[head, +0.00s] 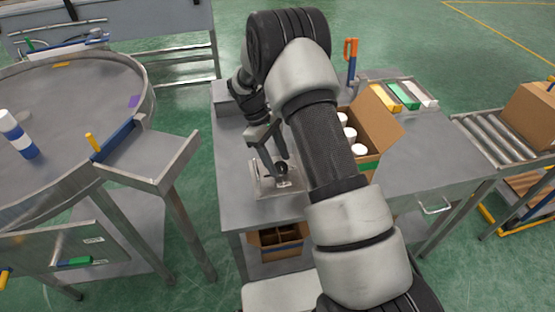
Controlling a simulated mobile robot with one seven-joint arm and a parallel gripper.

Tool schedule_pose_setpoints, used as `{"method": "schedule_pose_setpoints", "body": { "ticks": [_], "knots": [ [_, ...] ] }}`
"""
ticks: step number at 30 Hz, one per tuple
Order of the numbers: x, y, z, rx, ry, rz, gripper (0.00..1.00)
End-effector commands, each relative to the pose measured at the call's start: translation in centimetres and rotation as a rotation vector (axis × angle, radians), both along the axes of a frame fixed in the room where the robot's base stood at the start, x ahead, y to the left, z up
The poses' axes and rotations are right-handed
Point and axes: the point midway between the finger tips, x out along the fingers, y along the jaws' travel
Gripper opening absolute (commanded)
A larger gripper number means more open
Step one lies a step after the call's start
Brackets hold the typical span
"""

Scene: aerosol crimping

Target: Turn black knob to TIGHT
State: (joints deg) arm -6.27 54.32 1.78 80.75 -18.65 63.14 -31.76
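The black knob (282,169) is a small dark round part on a pale metal fixture (264,188) near the left front of the grey workbench. My gripper (274,162) reaches down over the fixture from above and behind. Its two fingers look spread apart, with their tips close to the knob, just above and to its left. I cannot tell whether a finger touches the knob. No TIGHT marking can be read at this size, and the knob's angle is not clear.
My arm crosses the workbench (430,150). A round table (75,85) is at left, a roller conveyor (500,135) at right.

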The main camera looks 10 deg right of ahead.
Motion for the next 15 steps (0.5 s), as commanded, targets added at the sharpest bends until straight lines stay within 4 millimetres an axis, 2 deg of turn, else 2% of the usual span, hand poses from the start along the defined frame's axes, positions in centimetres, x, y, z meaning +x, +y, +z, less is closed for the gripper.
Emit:
{"method": "schedule_pose_setpoints", "body": {
  "ticks": [10,15],
  "knots": [
    [0.1,0.1,0.4,0.001,-0.001,0.002,0.52],
    [0.8,0.9,2.7,0.001,-0.005,0.002,0.52]
  ]
}}
